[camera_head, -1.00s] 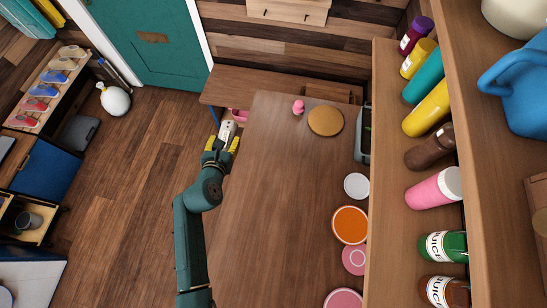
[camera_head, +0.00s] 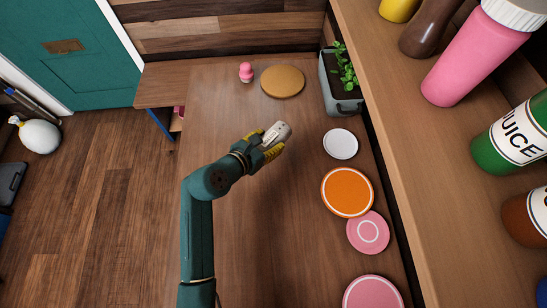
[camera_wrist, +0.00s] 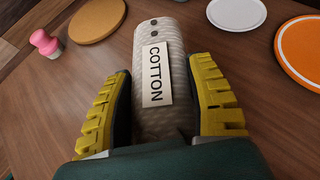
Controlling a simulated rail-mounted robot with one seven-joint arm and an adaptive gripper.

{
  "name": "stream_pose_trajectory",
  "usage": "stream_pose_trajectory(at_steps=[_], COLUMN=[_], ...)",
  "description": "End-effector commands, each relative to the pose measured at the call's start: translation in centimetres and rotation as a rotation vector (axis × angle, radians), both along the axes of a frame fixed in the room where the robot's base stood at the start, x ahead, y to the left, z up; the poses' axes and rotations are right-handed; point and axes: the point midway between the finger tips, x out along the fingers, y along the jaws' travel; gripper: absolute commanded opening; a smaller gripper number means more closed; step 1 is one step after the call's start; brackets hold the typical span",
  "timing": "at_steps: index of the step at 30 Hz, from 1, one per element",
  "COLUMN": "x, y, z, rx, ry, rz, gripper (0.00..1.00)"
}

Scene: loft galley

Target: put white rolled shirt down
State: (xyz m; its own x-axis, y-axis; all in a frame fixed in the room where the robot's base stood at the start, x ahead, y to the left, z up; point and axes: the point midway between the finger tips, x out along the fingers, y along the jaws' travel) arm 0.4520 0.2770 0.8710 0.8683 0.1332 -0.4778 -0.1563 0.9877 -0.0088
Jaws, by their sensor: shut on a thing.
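The white rolled shirt (camera_head: 279,130) is a pale cylinder with a "COTTON" label, seen closely in the wrist view (camera_wrist: 173,110). My gripper (camera_head: 264,148) has yellow ridged fingers and is shut on the shirt, one finger on each side, as the wrist view also shows (camera_wrist: 163,105). The shirt is over the wooden counter (camera_head: 240,220), left of the white plate. I cannot tell whether it touches the counter. Its near end is hidden by my gripper.
A round wooden board (camera_head: 283,82) and a pink figure (camera_head: 246,72) are at the back. A white plate (camera_head: 341,144), an orange plate (camera_head: 347,192) and pink plates (camera_head: 368,233) line the right side. A planter (camera_head: 341,92) stands behind. Counter around the shirt is clear.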

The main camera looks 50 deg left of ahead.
Motion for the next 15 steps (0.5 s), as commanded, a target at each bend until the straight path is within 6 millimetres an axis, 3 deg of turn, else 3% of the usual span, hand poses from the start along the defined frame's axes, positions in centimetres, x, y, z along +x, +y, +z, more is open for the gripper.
stream_pose_trajectory(at_steps=[1,10,15], x=[0.0,0.0,0.0], y=[0.0,0.0,0.1], z=[-1.7,-7.0,-7.6], rx=[-0.004,-0.004,0.000], ry=[0.000,0.000,-0.001], rz=[0.000,0.002,0.002], gripper=[0.16,0.16,0.16])
